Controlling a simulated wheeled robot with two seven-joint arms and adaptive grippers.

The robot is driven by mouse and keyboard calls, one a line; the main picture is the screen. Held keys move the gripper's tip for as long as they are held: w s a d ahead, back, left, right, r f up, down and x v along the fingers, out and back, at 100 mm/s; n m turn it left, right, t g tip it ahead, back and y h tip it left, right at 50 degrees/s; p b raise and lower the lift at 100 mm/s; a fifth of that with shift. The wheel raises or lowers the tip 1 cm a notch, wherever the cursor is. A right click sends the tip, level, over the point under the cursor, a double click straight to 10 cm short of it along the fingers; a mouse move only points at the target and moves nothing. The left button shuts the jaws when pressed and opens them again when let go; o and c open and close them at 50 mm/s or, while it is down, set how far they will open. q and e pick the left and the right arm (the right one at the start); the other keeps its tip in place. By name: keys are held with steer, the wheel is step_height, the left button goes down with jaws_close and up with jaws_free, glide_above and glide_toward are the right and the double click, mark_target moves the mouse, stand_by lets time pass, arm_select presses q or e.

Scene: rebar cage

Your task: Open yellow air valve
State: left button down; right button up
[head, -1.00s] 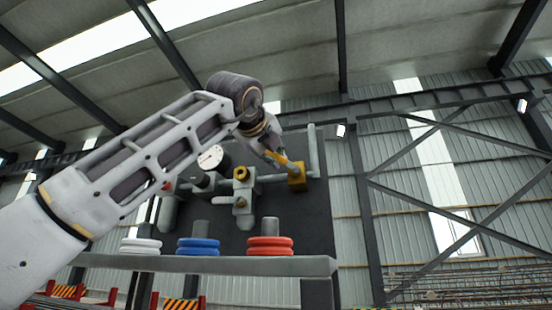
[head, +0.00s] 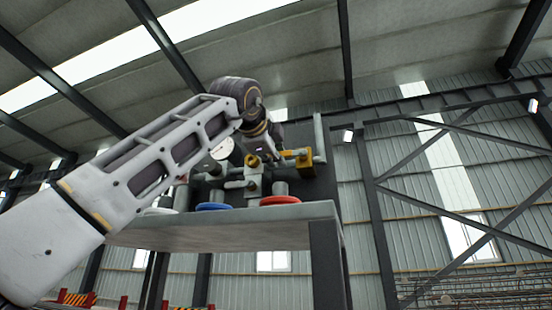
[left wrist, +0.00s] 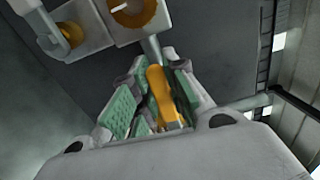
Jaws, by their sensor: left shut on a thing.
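The yellow air valve (head: 304,158) sits on a grey pipe on the dark panel, with its yellow lever (head: 286,154) pointing left. My left gripper (head: 268,152) reaches it from the left and is partly hidden behind my wrist. In the left wrist view the yellow lever (left wrist: 162,95) lies between the green-padded fingers of my left gripper (left wrist: 155,108), which is shut on it. The lever runs lengthwise between the fingers. My right gripper is not in view.
A round yellow-ringed fitting (head: 252,161) and a white gauge (head: 222,147) are left of the valve. Below, a grey table (head: 230,228) holds a red ring (head: 280,200), a blue ring (head: 213,206) and a white ring (head: 160,211).

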arm_select(q)
steer(key=shift+f+n, duration=0.25)
steer(key=shift+n, duration=0.05)
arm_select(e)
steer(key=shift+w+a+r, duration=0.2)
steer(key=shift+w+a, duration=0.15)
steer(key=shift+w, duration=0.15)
arm_select(q)
steer(key=c, duration=1.4)
jaws_free()
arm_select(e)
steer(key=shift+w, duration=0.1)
arm_select(q)
steer(key=shift+s+a, duration=0.15)
steer(key=shift+s, duration=0.05)
steer(key=shift+v, duration=5.75)
steer(key=shift+r, duration=0.15)
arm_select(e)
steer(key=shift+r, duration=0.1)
